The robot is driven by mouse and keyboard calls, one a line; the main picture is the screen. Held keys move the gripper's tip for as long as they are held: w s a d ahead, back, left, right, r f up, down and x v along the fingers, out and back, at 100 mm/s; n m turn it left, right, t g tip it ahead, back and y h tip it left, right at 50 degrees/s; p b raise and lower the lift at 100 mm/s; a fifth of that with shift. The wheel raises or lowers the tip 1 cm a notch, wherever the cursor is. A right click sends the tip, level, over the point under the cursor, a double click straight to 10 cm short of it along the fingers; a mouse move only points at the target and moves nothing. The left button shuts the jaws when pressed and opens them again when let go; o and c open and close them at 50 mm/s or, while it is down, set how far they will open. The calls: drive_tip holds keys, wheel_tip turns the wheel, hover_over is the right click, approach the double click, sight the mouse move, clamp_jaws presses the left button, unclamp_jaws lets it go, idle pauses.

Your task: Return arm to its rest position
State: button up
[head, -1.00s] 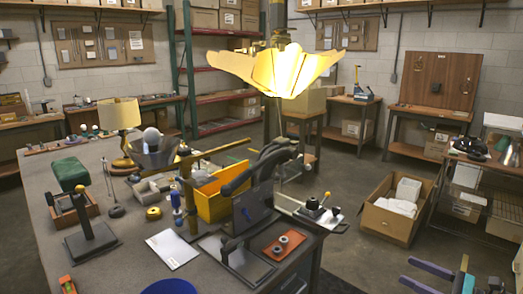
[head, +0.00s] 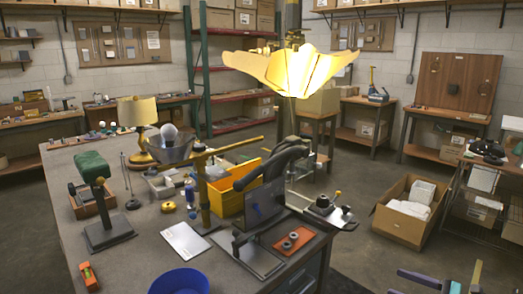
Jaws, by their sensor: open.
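My gripper (head: 438,268) shows low at the right edge of the head view, cut off by the bottom of the frame. Its purple part points left and its yellow-green part points up, spread apart with bare floor between them. It is open and I see nothing held in it. It is apart from the workbench (head: 140,262) and its parts. Most of the arm is out of view.
A black fixture (head: 262,203), yellow bin (head: 230,198) and blue bowl (head: 180,281) are on the bench. An open cardboard box (head: 402,228) sits on the floor, with clear floor before it.

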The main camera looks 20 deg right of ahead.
drive_tip(key=w+a+f+n+g, duration=0.3)
drive_tip(key=a+f+n+g, duration=0.2)
drive_tip(key=a+f, duration=0.8)
drive_tip(key=w+a+f+n+g, duration=0.3)
drive_tip(key=a+f+n+g, duration=0.25)
drive_tip(key=a+f, duration=0.8)
drive_tip(key=s+a+f+n+g+h+p, duration=0.1)
drive_tip(key=s+a+f+n+g+h, duration=0.8)
drive_tip(key=s+a+f+n, duration=0.6)
drive_tip(key=shift+s+f+n, duration=1.55)
drive_tip(key=shift+n, duration=0.3)
